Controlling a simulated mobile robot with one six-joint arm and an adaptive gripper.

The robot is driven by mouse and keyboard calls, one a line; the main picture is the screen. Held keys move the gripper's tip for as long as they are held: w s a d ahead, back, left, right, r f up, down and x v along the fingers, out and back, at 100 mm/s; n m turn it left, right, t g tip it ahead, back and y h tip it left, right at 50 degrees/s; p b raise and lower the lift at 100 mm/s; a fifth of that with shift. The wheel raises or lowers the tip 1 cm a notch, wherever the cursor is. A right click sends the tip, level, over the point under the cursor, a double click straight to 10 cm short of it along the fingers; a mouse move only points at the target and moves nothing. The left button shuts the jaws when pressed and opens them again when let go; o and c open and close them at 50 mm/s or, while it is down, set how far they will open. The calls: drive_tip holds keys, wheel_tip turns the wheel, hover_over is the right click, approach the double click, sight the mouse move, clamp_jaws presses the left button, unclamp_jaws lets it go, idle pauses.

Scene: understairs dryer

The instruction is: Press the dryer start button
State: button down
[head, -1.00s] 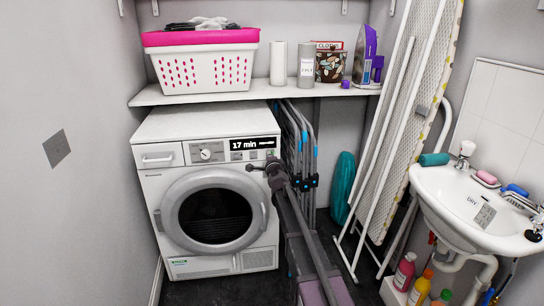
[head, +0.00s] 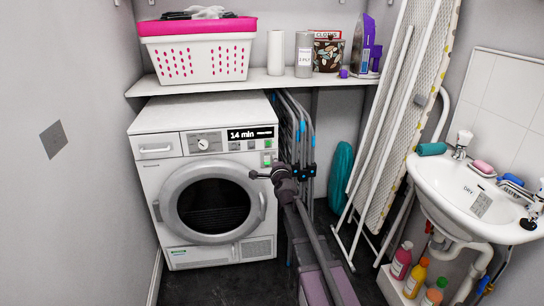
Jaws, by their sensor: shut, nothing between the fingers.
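The white dryer (head: 155,185) stands against the back wall under a shelf, its round door shut. Its top panel has a dial (head: 203,144) and a black display (head: 250,134) reading "14 min". Below the display are small buttons, with a green mark at the right end. My gripper (head: 254,174) is shut and empty, pointing left, just below that button in the picture. I cannot tell whether it touches the dryer front. The button is in plain view.
Folded racks (head: 303,130) stand right of the dryer, close behind my arm. A leaning ironing board (head: 405,120) and a sink (head: 468,192) are on the right, with bottles (head: 402,260) below. The shelf (head: 190,82) carries a basket (head: 197,55).

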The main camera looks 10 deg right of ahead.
drive_tip(key=shift+s, duration=0.65)
drive_tip(key=s+a+f+n+g+y, duration=0.3)
drive_tip(key=s+f+n+g, duration=0.85)
drive_tip(key=s, duration=0.45)
drive_tip(key=s+d+f+n+g+h, duration=0.2)
drive_tip(key=s+d+f+n+g, duration=0.15)
drive_tip(key=s, duration=0.55)
drive_tip(key=s+d+f+n+g+h, duration=0.2)
drive_tip(key=s+d+f+g, duration=0.15)
drive_tip(key=s, duration=0.55)
wheel_tip(320, 180, up, 35)
drive_tip(key=p, duration=3.4)
drive_tip(key=shift+w+d+f+p, duration=0.15)
drive_tip(key=shift+p, duration=0.25)
